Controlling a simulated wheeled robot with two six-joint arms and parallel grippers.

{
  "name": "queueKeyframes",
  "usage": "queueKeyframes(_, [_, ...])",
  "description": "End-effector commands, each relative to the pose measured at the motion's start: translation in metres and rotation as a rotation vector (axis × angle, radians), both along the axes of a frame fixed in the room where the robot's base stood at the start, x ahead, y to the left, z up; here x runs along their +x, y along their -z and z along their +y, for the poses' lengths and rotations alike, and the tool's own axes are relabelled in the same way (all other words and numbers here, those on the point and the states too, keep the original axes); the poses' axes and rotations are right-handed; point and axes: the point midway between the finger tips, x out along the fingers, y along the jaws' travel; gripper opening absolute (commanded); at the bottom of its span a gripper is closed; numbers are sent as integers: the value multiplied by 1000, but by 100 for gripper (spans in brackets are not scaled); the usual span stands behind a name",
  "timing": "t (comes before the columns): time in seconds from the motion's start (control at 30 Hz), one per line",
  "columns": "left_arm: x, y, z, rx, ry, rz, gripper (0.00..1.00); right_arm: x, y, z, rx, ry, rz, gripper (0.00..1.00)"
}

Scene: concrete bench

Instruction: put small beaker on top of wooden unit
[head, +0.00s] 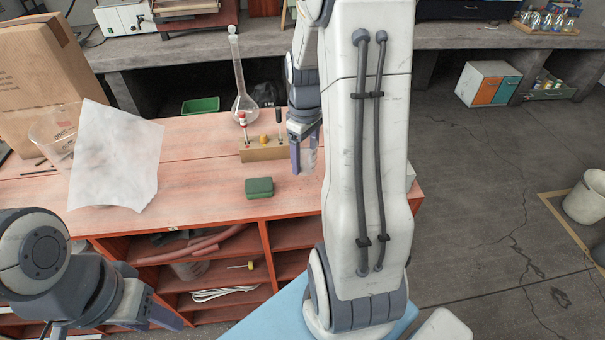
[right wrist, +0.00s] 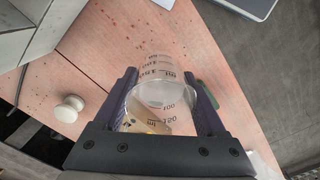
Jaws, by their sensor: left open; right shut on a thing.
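The wooden unit is a reddish open-shelved piece with a wide flat top (head: 200,170); its top also shows in the right wrist view (right wrist: 105,50). My right gripper (head: 304,158) is shut on the small clear beaker (right wrist: 155,92), which has dark graduation marks and sits between the fingers in the right wrist view. In the head view the gripper hangs over the right part of the unit's top, and the beaker is hard to make out. I cannot tell the gap beneath it. My left gripper (head: 158,314) is open and empty before the unit's front, at lower left.
On the unit's top are a green box (head: 259,188), a wooden holder (head: 262,150), a tall flask (head: 243,103), a white sheet (head: 115,155) and a large clear vessel (head: 55,130). A paper bag (head: 40,75) stands at left. The top's front middle is clear.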

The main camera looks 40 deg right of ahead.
Motion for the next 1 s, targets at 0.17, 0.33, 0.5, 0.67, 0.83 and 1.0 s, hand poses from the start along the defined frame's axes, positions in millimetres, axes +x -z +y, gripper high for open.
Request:
queueKeyframes(0.17, [0, 0, 0, 0, 0, 0, 50, 0, 19, 0, 0, 0, 0, 8])
queueKeyframes(0.33, [0, 0, 0, 0, 0, 0, 50, 0, 44, 1, 1, 0, 2, 8])
queueKeyframes(0.5, [0, 0, 0, 0, 0, 0, 50, 0, 55, 0, -1, 0, -1, 8])
queueKeyframes(0.67, [0, 0, 0, 0, 0, 0, 50, 1, 54, 0, -1, 1, -2, 8])
queueKeyframes(0.83, [0, 3, 0, 0, 0, 0, 50, 1, 59, 0, -1, 1, -2, 8])
queueKeyframes(1.0, [0, 2, 0, 0, 0, 0, 50, 1, 58, 0, -1, 1, -2, 100])
